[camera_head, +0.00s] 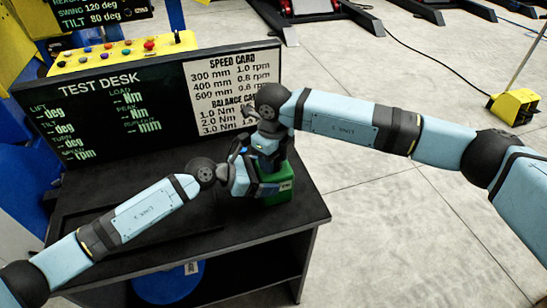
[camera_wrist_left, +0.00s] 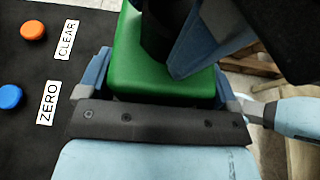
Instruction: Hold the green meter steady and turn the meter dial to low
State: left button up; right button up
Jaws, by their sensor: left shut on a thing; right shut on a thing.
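The green meter (camera_head: 284,194) stands on the black desk top near its right end, mostly hidden by my two grippers. In the left wrist view the green meter (camera_wrist_left: 150,72) sits between the fingers of my left gripper (camera_wrist_left: 158,78), one on each side. My left gripper (camera_head: 264,186) is shut on the meter. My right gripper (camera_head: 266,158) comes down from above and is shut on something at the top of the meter. A dark round part, seemingly the dial (camera_wrist_left: 157,32), shows there beside a blue finger. The dial's marks and setting are hidden.
The test desk display (camera_head: 110,110) stands behind the meter, with a speed and balance card (camera_head: 236,85). An orange button (camera_wrist_left: 33,30) by CLEAR and a blue button (camera_wrist_left: 11,97) by ZERO lie left of the meter.

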jog(key=o, duration=0.9)
jog(key=shift+o, duration=0.2)
jog(key=shift+r, duration=0.15)
notch_tip(320, 180, up, 12)
pick_arm(q)
jog(key=o, duration=0.9)
jog(key=shift+o, duration=0.2)
